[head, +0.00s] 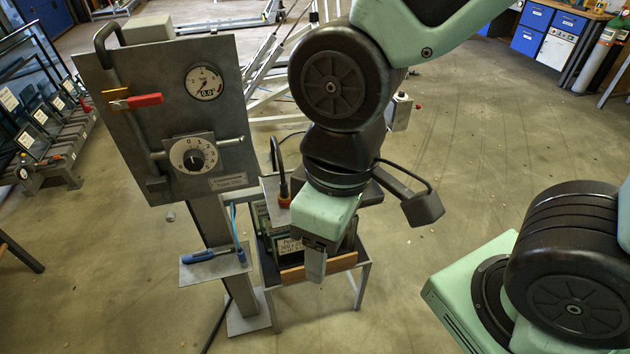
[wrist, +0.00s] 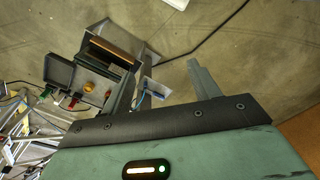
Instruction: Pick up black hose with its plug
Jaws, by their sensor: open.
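A short black hose (head: 282,172) stands up in a hook shape in the head view. Its lower end sits in a red plug-like collar (head: 284,201) on top of a boxed unit on a small table. My gripper (head: 316,264) points down just in front and to the right of the hose, apart from it. It is open and holds nothing visible. In the wrist view a grey finger of my gripper (wrist: 205,80) shows over the floor. I cannot clearly pick out the hose there.
A grey panel (head: 200,140) with gauge, dial and red-handled valve stands left of the small table (head: 293,279). A small shelf (head: 215,266) on its post holds a blue pen (head: 210,255). Glass frames (head: 40,115) stand far left.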

